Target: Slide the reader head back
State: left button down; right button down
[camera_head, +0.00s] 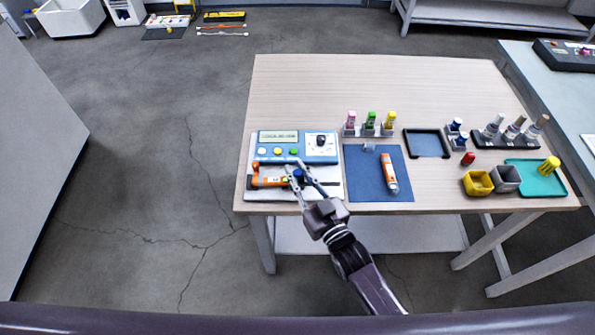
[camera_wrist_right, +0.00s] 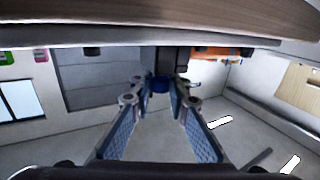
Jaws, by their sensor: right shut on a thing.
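The reader (camera_head: 322,145) is a blue and white unit with a display, coloured buttons and a dark dial, at the table's left front. An orange sensor body (camera_head: 270,182) lies along the front of its white base. My right gripper (camera_head: 299,174) reaches in from the front and is shut on a small blue knob, apparently that of the reader head. In the wrist view the blue knob (camera_wrist_right: 160,85) sits between the fingertips, below a dark block (camera_wrist_right: 166,60). The fingers partly hide the head in the head view. My left gripper is out of view.
Just right is a blue mat (camera_head: 365,185) with an orange-and-white tube (camera_head: 389,174). Behind it stand several colour-capped vials (camera_head: 370,120). The table's back is clear.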

aim_at(323, 184)
jog(key=d+p, duration=0.1)
jog(key=d, duration=0.5)
jog(key=shift+d, duration=0.1)
jog(key=shift+d+f, duration=0.1)
jog(key=shift+d, duration=0.2)
jog(key=c, duration=1.8)
grip_release()
jog(key=shift+d, duration=0.15)
